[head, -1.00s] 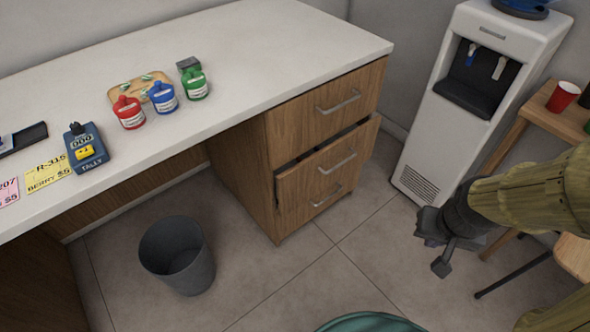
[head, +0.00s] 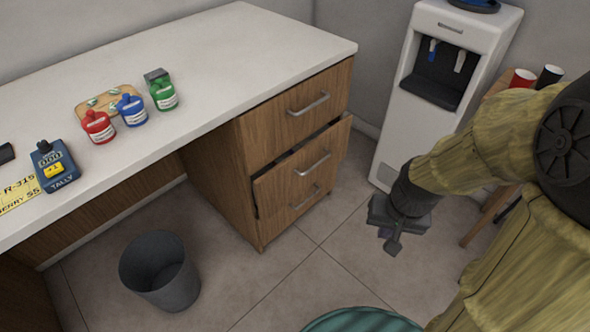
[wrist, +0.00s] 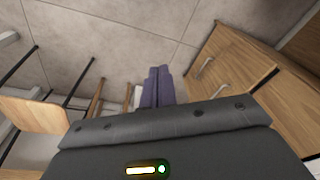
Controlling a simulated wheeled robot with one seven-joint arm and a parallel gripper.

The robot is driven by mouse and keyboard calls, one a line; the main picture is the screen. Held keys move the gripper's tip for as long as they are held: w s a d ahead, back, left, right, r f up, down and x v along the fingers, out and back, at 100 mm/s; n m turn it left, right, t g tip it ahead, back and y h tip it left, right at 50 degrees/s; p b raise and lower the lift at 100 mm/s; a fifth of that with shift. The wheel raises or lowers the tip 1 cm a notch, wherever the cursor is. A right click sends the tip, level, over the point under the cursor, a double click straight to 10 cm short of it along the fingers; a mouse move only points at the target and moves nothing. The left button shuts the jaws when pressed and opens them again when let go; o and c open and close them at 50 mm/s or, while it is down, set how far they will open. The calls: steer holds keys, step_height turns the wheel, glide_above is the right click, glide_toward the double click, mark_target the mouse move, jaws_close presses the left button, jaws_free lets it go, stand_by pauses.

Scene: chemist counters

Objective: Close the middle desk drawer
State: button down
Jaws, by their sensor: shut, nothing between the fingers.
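The middle desk drawer (head: 281,188) is pulled partway out of the wooden desk pedestal (head: 217,187). A dark gap shows along its top edge. Its metal handle (head: 311,166) faces the open floor. The top drawer (head: 290,127) and the bottom drawer (head: 282,215) look closed. My gripper (head: 393,246) is right of the drawer, apart from it, over the floor. It is shut and empty. In the wrist view the purple-grey fingers (wrist: 158,88) are together, and wooden drawer fronts with a handle (wrist: 203,68) show to their right.
A water cooler (head: 397,150) stands behind my gripper, beside a small wooden table (head: 478,222) with cups. A grey bin (head: 160,270) stands on the floor left of the pedestal. A green round object (head: 360,321) is at the bottom edge. Floor between drawer and gripper is clear.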

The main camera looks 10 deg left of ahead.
mark_target(289, 163)
steer(key=w+a+f+m+g+y+b, duration=0.1)
steer(key=w+a+f+m+y+b, duration=0.25)
steer(key=a+f+m+y, duration=0.3)
steer(key=w+a+f+m+g+y+b, duration=0.1)
steer(key=w+a+f+m+y+b, duration=0.1)
steer(key=w+a+f+m+y, duration=0.45)
steer(key=w+f+m+t+b, duration=0.1)
steer(key=w+f+m+t, duration=0.2)
steer(key=w+m+t, duration=0.2)
steer(key=w+f+m+t+b, duration=0.1)
steer(key=w+f+m+t, duration=0.3)
steer(key=w, duration=0.5)
steer(key=shift+d+m+t+y+b, duration=0.3)
steer(key=shift+d+m+t+b, duration=0.1)
steer(key=shift+m+t, duration=0.8)
steer(key=shift+w, duration=0.1)
steer(key=b+x, duration=0.5)
steer(key=x, duration=0.9)
steer(key=shift+r, duration=0.1)
steer(key=shift+w, duration=0.1)
